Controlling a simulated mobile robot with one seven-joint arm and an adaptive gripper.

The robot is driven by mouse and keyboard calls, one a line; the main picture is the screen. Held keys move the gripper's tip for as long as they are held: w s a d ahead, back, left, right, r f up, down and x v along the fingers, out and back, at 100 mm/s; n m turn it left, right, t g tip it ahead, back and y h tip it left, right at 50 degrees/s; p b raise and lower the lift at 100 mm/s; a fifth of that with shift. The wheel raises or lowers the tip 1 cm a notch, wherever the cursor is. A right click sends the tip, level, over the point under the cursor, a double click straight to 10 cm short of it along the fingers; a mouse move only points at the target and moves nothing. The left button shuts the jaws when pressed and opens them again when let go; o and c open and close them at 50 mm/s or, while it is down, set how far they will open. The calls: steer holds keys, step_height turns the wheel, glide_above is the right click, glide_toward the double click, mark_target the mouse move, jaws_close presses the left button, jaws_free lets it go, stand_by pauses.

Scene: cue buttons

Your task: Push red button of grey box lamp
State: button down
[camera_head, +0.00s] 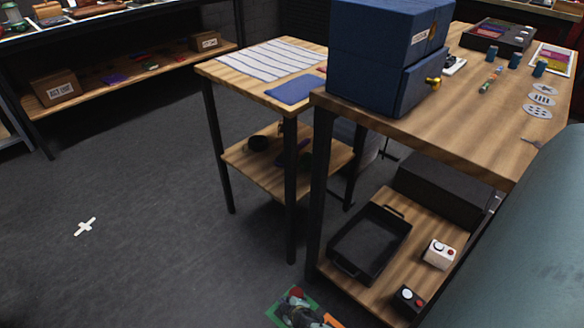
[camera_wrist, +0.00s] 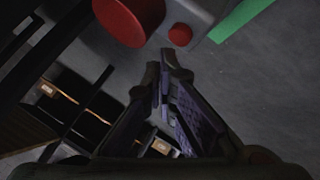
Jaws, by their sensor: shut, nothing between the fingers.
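In the wrist view a grey box (camera_wrist: 191,13) carries a large red dome (camera_wrist: 128,18) and a small red button (camera_wrist: 180,35). The box is cut off by the top edge of the picture. My gripper (camera_wrist: 167,66) is shut and empty. Its fingertips appear just below the small red button, with a narrow gap in the picture; the depth between them is hard to judge. In the head view a small cluttered shape with a red top (camera_head: 297,292) sits on a green mat at the bottom edge, too small to make out fully.
The green mat (camera_wrist: 242,18) borders the box. A wooden table (camera_head: 480,105) holds a blue cabinet (camera_head: 375,50). Its lower shelf holds a black tray (camera_head: 370,243), a white button box (camera_head: 438,254) and a black button box (camera_head: 408,298). Open grey floor (camera_head: 130,190) lies left.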

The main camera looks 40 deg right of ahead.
steer(key=shift+f+b, duration=0.4)
steer(key=shift+s+a+f+b, duration=0.1)
steer(key=shift+a+f+b, duration=0.05)
steer(key=shift+f+b, duration=0.65)
stand_by(0.5)
steer(key=shift+s+f, duration=0.1)
steer(key=shift+f, duration=0.1)
steer(key=shift+r, duration=0.1)
stand_by(0.3)
steer(key=shift+s+a+r+p, duration=0.1)
steer(key=shift+a+r+p, duration=0.25)
steer(key=shift+r+p, duration=0.3)
step_height(320, 180, up, 7)
steer(key=p, duration=0.5)
steer(key=shift+d+f, duration=0.15)
steer(key=shift+f, duration=0.05)
steer(key=shift+w, duration=0.2)
stand_by(1.0)
